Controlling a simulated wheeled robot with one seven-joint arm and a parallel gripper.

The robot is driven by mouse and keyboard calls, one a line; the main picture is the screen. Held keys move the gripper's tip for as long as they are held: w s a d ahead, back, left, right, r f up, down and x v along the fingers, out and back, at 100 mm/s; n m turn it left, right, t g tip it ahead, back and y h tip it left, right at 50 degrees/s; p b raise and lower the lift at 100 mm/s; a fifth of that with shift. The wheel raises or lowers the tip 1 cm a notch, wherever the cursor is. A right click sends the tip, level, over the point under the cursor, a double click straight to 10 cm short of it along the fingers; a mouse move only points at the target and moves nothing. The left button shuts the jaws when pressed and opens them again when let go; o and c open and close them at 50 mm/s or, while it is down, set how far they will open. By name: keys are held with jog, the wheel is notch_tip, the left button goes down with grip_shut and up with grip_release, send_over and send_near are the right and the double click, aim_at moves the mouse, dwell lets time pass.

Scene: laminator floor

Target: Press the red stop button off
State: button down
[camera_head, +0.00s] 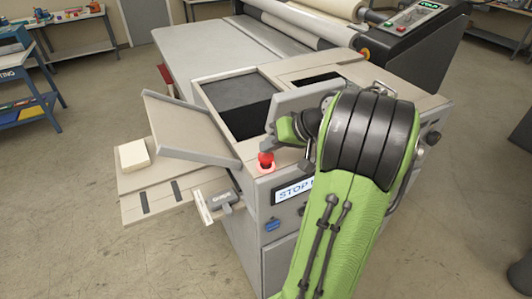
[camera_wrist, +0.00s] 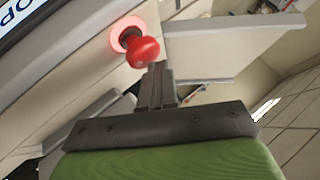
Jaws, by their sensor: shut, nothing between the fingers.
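The red stop button (camera_head: 266,160) is a mushroom knob on the front upper corner of the beige machine, left of the "STOP" label (camera_head: 292,190). In the wrist view the red knob (camera_wrist: 143,52) stands out from a glowing pinkish-red ring on the panel. My gripper (camera_wrist: 156,72) is shut and empty, its fingertips right beside the knob's lower edge; I cannot tell if they touch. In the head view my green and black arm hides part of the machine, and the fingertips are hard to make out there.
Open lids (camera_head: 190,127) and a side shelf with a cream block (camera_head: 134,155) stand left of the button. A grey handle (camera_head: 222,200) sticks out below them. A roller machine with a control panel (camera_head: 415,17) is behind. The floor in front left is clear.

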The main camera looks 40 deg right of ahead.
aim_at(270, 155)
jog(key=shift+f+b, duration=0.35)
jog(key=shift+f, duration=0.2)
jog(key=shift+r, duration=0.15)
jog(key=shift+r+p, duration=0.35)
jog(key=shift+p, duration=0.2)
notch_tip(270, 155, up, 6)
jog(key=p, duration=0.6)
jog(key=shift+r, duration=0.25)
jog(key=shift+f, duration=0.2)
